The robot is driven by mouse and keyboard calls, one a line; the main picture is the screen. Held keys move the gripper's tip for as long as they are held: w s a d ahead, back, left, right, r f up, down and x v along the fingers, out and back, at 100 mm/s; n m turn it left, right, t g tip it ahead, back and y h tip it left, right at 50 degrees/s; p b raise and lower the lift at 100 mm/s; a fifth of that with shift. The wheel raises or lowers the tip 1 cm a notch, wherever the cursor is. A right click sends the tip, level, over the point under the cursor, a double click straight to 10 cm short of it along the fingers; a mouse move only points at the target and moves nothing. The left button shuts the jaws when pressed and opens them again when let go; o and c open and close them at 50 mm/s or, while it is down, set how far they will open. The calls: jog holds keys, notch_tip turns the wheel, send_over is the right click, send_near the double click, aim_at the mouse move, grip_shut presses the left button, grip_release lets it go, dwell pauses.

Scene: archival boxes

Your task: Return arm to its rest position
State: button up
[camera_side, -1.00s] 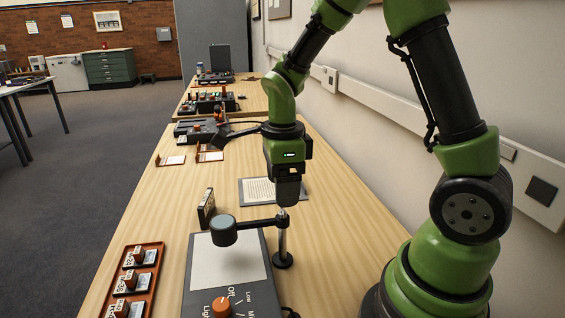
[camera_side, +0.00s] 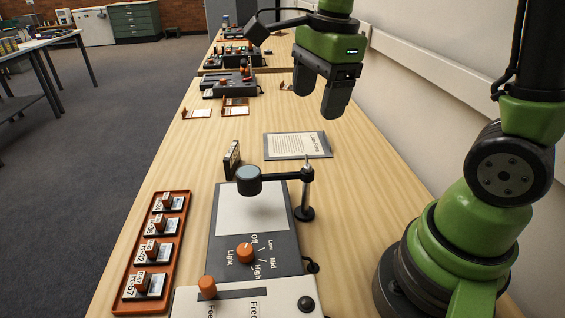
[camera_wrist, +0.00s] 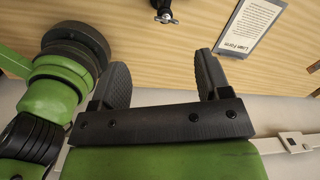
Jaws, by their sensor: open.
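My gripper (camera_side: 318,98) hangs above the wooden table (camera_side: 370,190), toward its right side and the wall, in the side view. Its two dark fingers are spread apart with nothing between them. In the wrist view the open fingers of my gripper (camera_wrist: 162,82) point toward the table, and no object lies between them. My green and black arm reaches in from the right in the side view.
A lamp on a post (camera_side: 305,190) stands beside a dial panel (camera_side: 268,258). An orange tray (camera_side: 122,306) holds several labelled boxes at front left. A printed form (camera_side: 298,146) lies under the gripper's area; a small dark box (camera_side: 232,160) stands left of it. The wall (camera_side: 430,110) bounds the right.

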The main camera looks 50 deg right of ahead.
jog(key=s+a+r+n+t+y, duration=0.1)
jog(key=s+a+r+n+t, duration=0.1)
jog(key=s+n, duration=0.3)
jog(key=s+a+r+n+t, duration=0.2)
jog(key=s+n, duration=0.3)
jog(key=n, duration=0.8)
jog(key=shift+s+a+r+n+t+y, duration=0.3)
jog(key=shift+r+t+y, duration=0.1)
jog(key=shift+r+t, duration=0.5)
